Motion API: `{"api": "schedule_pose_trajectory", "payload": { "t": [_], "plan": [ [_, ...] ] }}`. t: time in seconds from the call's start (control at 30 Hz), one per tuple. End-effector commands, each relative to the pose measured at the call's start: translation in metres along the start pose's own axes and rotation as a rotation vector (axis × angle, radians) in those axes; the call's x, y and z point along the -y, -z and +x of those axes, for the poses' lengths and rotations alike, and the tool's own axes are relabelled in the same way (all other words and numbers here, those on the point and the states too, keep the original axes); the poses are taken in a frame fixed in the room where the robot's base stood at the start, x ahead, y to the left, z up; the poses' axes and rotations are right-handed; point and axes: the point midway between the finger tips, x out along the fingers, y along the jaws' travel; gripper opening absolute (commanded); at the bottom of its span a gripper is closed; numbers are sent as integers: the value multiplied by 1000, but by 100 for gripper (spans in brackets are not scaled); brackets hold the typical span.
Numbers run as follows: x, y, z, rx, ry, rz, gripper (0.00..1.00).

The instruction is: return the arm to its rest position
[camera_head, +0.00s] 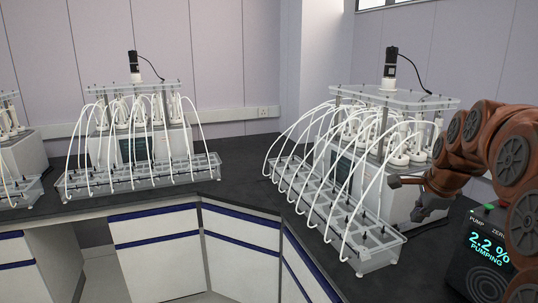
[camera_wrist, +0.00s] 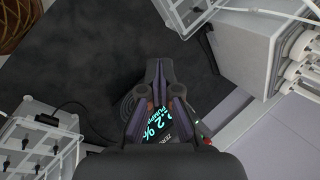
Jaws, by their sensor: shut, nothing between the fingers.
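My gripper (camera_head: 408,198) is at the right of the head view, at the end of my reddish-brown arm. It hangs over the dark bench, between the right-hand reactor's tray and a black pump unit (camera_head: 492,252). In the wrist view my gripper (camera_wrist: 158,66) points at the dark bench top, with its fingers together and nothing between them. The pump unit's lit display (camera_wrist: 150,130) shows behind the fingers there. In the head view the display reads 2.2 % and PUMPING, and my arm covers part of the unit.
The right-hand reactor (camera_head: 385,140) with its white tubes and clear tray (camera_head: 378,250) stands close to the left of my gripper. Another reactor (camera_head: 138,125) stands at the back left, and one more is cut off at the left edge. Bare dark bench (camera_head: 240,160) lies between the reactors.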

Motion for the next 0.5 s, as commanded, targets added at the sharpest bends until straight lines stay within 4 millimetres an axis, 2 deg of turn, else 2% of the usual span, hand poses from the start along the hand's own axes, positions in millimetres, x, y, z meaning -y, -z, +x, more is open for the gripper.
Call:
{"api": "schedule_pose_trajectory", "payload": {
  "t": [0.03, 0.2, 0.4, 0.5],
  "plan": [
    [-18, -18, 0, 15, -33, -87, 0],
    [-81, -64, -2, 65, -133, -398, 0],
    [-162, -103, -6, 143, -241, -760, 0],
    [-203, -116, -10, 189, -292, -937, 0]
  ]
}}
